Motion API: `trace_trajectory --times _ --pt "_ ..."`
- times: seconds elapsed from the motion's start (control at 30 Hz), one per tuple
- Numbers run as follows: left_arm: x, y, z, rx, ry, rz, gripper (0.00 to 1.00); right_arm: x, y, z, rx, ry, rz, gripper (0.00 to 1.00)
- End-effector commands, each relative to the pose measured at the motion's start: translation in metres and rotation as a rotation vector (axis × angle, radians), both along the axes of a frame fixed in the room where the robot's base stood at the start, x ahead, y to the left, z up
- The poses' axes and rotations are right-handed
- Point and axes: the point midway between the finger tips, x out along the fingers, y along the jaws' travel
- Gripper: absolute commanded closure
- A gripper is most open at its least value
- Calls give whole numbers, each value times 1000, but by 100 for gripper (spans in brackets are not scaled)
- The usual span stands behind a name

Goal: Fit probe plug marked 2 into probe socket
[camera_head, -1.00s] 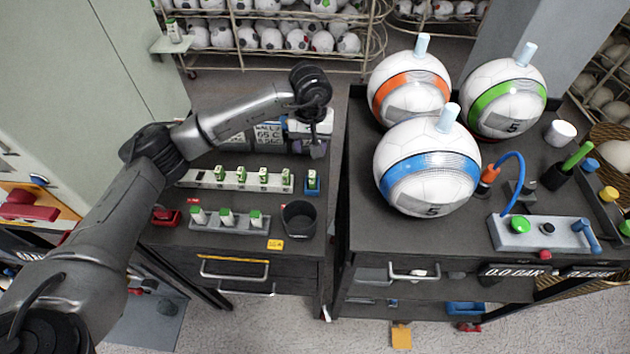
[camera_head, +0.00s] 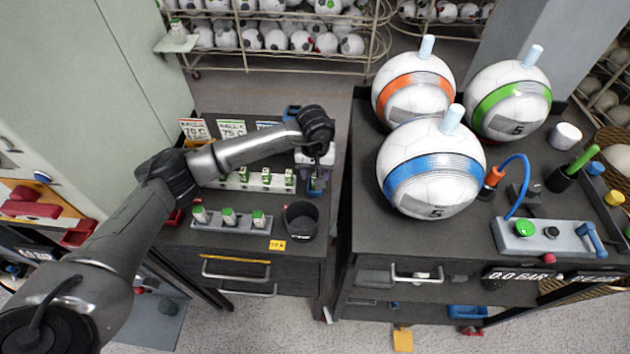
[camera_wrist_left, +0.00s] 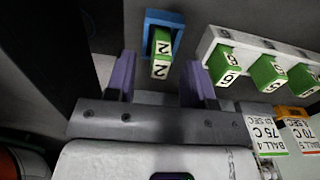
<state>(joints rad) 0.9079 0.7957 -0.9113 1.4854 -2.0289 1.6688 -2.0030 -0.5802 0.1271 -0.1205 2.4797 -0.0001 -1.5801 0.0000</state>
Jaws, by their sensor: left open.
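The plug marked 2 (camera_wrist_left: 160,66), green with white number labels, stands in a small blue block (camera_wrist_left: 177,22) in the left wrist view. In the head view my gripper partly covers this blue block (camera_head: 316,188). I cannot tell how deep the plug sits. My left gripper (camera_head: 315,176) is open above the block, pointing down. In the left wrist view its two purple fingers (camera_wrist_left: 158,72) are on either side of the plug, with gaps to it. My right gripper is not in view.
A white rack (camera_wrist_left: 211,36) with several green numbered plugs stands beside the blue block. A grey rack (camera_head: 264,230) with three green-topped pieces and a dark cup (camera_head: 300,221) are in front. Large balls (camera_head: 432,172) stand on the right-hand bench.

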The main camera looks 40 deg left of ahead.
Motion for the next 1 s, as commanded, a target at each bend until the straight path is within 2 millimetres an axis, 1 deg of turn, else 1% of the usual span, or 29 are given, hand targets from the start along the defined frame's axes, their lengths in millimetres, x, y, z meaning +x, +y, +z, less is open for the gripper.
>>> trace_trajectory --times 0.03,0.13,0.2,0.4,0.9,1.0 --pt "0 0 -9 0 3 1 51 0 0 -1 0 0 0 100" --pt "0 0 -19 0 3 0 51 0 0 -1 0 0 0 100" --pt "0 0 -22 0 1 0 51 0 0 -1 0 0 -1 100" --pt "0 0 -22 1 1 0 52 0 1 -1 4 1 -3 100" --pt "0 0 -21 1 1 0 100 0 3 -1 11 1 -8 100" --pt "0 0 -21 1 1 0 100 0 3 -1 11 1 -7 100"
